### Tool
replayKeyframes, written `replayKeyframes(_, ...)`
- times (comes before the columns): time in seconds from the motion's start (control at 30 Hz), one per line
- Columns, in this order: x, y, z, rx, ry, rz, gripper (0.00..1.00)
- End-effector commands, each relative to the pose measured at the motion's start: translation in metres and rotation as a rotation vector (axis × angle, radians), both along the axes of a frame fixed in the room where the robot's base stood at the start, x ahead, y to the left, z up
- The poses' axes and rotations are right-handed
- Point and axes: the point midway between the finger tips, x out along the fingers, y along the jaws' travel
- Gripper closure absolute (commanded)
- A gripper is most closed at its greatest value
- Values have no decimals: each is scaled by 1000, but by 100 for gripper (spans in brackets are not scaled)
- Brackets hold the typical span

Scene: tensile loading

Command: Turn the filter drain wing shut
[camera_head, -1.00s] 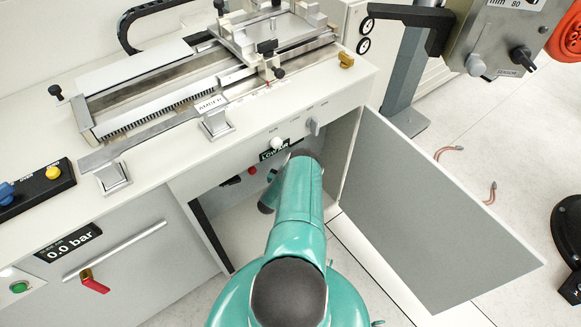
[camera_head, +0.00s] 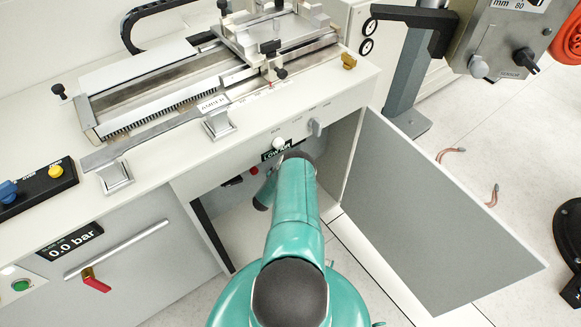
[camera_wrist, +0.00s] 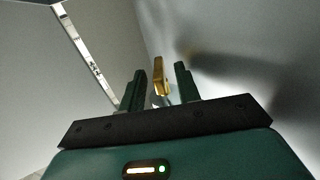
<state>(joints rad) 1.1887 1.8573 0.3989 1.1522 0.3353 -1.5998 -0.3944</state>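A flat, brass-coloured piece (camera_wrist: 161,76), which looks like the drain wing, stands upright in the wrist view. It shows in the gap between the two dark green fingers of my gripper (camera_wrist: 163,85). The fingers are apart, with a gap visible on each side of the piece. I cannot tell how far it reaches between them. A pale stub shows just below it. In the head view my arm reaches into the open cabinet under the bench, and its forearm hides the gripper and the wing.
The open grey cabinet door (camera_head: 418,215) stands right of my arm. The white bench (camera_head: 150,160) is above, with a LOW AIR display (camera_head: 277,153) and knob (camera_head: 316,127) on its front. A red-handled lever (camera_head: 96,283) is at the left. Grey walls are close around the gripper.

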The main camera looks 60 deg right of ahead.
Motion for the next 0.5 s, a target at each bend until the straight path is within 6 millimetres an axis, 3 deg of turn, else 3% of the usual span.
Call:
replayKeyframes(0.27, 1, 5, 0, 0, 1, 1, 67)
replayKeyframes(0.5, 6, 44, 0, 2, 2, 5, 67)
